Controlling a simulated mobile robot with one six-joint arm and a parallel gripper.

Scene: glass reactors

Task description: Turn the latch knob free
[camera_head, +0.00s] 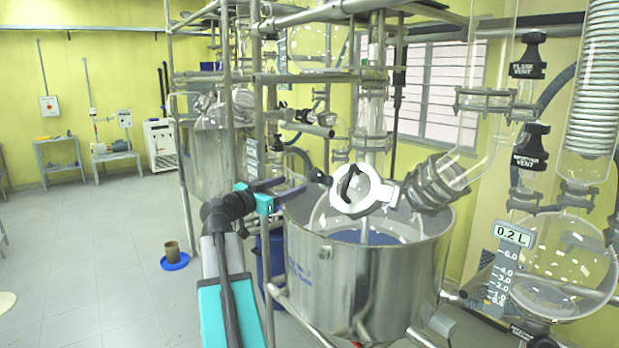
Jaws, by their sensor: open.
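A small black knob (318,176), which looks like the latch knob, sticks out at the left side of a round white port cover (340,202). The cover has a black curved handle (350,183) and sits on the glass above the steel reactor vessel. My gripper (294,185) is open and empty, with its two dark fingers pointing right towards the knob. The fingertips appear just left of the knob and apart from it. The exact depth between them is unclear in this one view.
The open-topped steel vessel (352,285) stands below and right of my gripper. Steel frame pipes (271,130) rise close behind it. Glass tubing with a dark clamp (437,182) lies right of the cover. The floor (90,260) at left is mostly clear.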

